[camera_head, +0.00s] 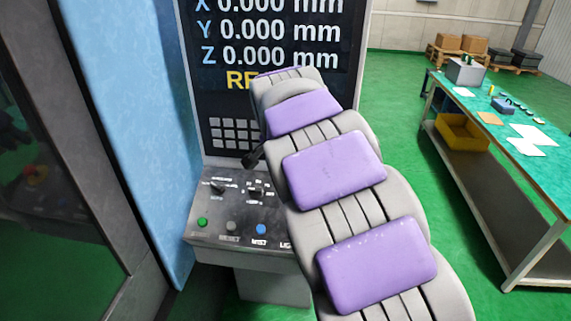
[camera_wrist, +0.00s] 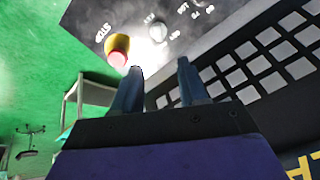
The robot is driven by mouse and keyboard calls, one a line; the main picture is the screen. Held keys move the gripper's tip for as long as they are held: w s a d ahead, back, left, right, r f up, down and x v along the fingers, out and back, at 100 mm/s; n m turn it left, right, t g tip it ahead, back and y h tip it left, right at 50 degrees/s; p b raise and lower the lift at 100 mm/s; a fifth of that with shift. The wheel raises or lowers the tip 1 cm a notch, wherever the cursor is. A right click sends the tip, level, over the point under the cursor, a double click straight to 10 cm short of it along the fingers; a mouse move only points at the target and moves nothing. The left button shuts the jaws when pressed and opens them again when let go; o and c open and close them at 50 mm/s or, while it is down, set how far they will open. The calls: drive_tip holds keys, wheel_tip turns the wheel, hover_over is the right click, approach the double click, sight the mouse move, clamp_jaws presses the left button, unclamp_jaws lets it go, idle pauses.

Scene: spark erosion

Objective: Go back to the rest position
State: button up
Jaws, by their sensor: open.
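My arm reaches up the middle of the head view, its grey links with purple pads in front of a machine control console (camera_head: 226,240). In the wrist view my gripper (camera_wrist: 159,67) shows two separate fingers, open with nothing between them. Beyond the fingertips are a red button on a yellow base (camera_wrist: 117,50) and a round pale knob (camera_wrist: 157,32) on the dark panel. I cannot tell the exact gap to them. In the head view the arm mostly hides my gripper; a small dark part pokes out left of it near the keypad.
The display (camera_head: 265,30) reads X, Y and Z 0.000 mm above a keypad (camera_head: 232,132). The console has green (camera_head: 202,222) and blue (camera_head: 261,229) buttons. A workbench (camera_head: 500,120) with a yellow bin (camera_head: 462,135) stands right. Green floor between is clear.

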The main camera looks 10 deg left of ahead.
drive_tip(key=s+d+f+n+g+b, duration=0.1)
drive_tip(key=s+d+f+g, duration=0.15)
drive_tip(key=s+d, duration=0.7)
drive_tip(key=s+d+f+n+g, duration=0.1)
drive_tip(key=s+d+f, duration=0.2)
drive_tip(key=s+d, duration=0.6)
drive_tip(key=s+d+f+n+g, duration=0.1)
drive_tip(key=s+f, duration=0.3)
drive_tip(key=s, duration=0.8)
drive_tip(key=s+d+f+n+g+b, duration=0.1)
drive_tip(key=s+f+n+g, duration=0.1)
drive_tip(key=s, duration=0.9)
wheel_tip(320, 180, down, 2)
drive_tip(key=shift+s+f+n, duration=0.25)
drive_tip(key=shift+s+n, duration=0.1)
drive_tip(key=shift+n, duration=0.45)
